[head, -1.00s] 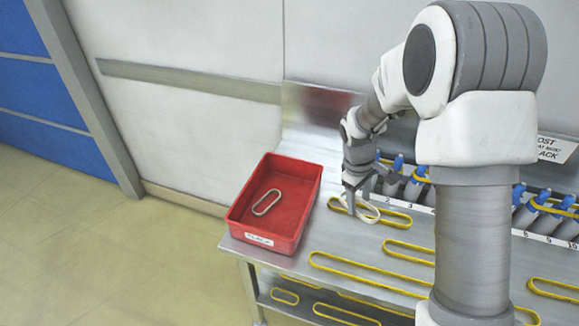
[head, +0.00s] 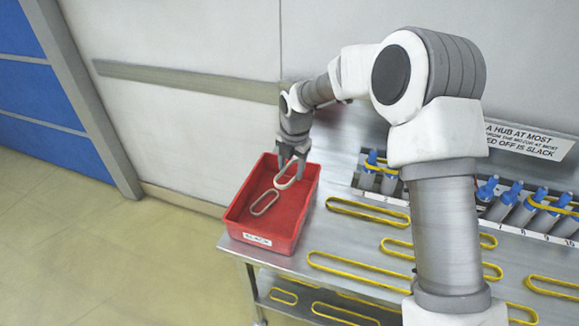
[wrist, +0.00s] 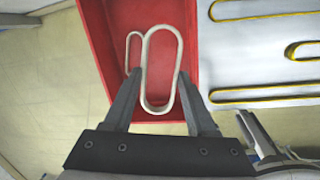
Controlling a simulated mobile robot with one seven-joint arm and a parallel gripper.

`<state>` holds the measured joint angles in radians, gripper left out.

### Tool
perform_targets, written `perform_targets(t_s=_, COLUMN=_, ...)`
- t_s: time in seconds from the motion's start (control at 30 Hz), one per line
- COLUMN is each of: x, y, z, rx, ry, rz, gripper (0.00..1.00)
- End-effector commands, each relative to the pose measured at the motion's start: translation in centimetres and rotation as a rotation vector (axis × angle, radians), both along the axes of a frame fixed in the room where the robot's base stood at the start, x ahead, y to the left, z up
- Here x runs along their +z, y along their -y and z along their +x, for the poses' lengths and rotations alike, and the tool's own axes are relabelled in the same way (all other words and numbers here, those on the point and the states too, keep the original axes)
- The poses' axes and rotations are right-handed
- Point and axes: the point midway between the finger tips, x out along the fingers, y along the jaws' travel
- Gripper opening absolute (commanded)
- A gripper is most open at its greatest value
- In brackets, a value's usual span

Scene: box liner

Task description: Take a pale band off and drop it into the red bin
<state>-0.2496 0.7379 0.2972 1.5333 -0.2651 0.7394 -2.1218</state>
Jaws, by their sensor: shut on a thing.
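My gripper (head: 291,158) is over the back part of the red bin (head: 291,222), pointing down. It is shut on a pale band (head: 287,182), an oval loop that hangs between the fingers; the band also shows in the wrist view (wrist: 178,50) between my fingertips (wrist: 162,75). A second pale band (head: 264,203) lies on the bin floor, and in the wrist view (wrist: 129,48) it is partly hidden behind the held one. Whether the held band touches the bin floor I cannot tell.
Several yellow bands, one of them near the bin (head: 367,217), lie on the metal bench (head: 330,240). Blue-topped hubs (head: 489,187) stand in a numbered row at the back right. A sign (head: 528,141) is on the wall. More yellow bands (head: 284,296) lie on the lower shelf.

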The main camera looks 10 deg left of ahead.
Motion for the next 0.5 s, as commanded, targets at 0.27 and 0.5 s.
perform_targets(t_s=0.27, x=-1.3, y=-0.4, z=0.0, rx=0.037, ry=-0.001, rz=-0.001, gripper=0.04)
perform_targets(t_s=0.5, x=-3.7, y=-0.4, z=0.0, rx=0.037, ry=-0.001, rz=-0.001, gripper=0.04)
